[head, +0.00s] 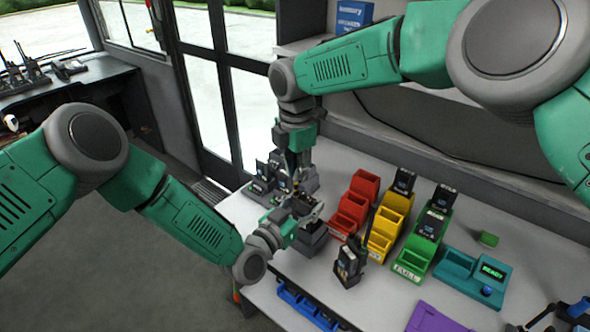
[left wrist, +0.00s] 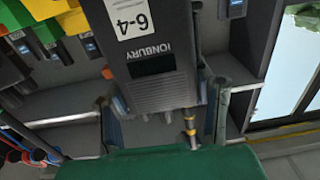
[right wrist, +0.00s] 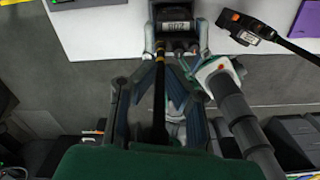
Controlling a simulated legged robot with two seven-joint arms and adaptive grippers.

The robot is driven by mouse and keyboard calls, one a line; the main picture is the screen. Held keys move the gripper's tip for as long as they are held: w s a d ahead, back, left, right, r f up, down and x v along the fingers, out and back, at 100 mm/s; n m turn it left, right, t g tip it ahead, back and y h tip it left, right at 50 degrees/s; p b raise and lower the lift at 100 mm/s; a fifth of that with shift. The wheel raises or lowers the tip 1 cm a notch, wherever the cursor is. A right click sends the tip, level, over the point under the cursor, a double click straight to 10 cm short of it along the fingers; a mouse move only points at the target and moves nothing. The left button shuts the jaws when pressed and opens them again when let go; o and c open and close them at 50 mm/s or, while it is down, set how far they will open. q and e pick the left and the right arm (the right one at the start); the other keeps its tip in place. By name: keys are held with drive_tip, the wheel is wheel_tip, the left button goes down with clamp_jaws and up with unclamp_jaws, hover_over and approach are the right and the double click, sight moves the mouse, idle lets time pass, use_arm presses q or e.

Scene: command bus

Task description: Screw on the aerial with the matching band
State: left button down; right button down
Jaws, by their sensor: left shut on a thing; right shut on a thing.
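A dark radio (left wrist: 150,55) marked "6-4" and "IONBURY" is held in my left gripper (head: 300,214), whose fingers sit on both sides of it in the left wrist view. Its knobbed top end points toward the right wrist camera; the radio (right wrist: 176,22) also shows there. My right gripper (head: 294,160) is above, shut on a thin black aerial (right wrist: 159,95) with a yellow band. The aerial's banded end (left wrist: 189,125) is at the radio's top, beside the knobs. I cannot tell whether it is seated in the socket.
Red (head: 350,210), yellow (head: 387,225) and green (head: 421,250) stepped bins stand to the right, the yellow and green holding radios. A radio with an aerial (head: 348,265) stands in front. Chargers with radios (head: 268,178) are close behind my grippers. A teal "READY" unit (head: 460,268) is farther right.

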drive_tip(key=m, duration=0.5)
drive_tip(key=shift+a, duration=0.15)
drive_tip(key=m, duration=0.6)
drive_tip(key=shift+a+t, duration=0.2)
drive_tip(key=shift+t, duration=0.1)
drive_tip(key=c, duration=1.6)
unclamp_jaws()
drive_tip(key=shift+w, duration=0.1)
drive_tip(key=shift+c, duration=0.2)
drive_tip(key=shift+d, duration=0.1)
drive_tip(key=shift+r, duration=2.25)
drive_tip(key=shift+o, duration=0.2)
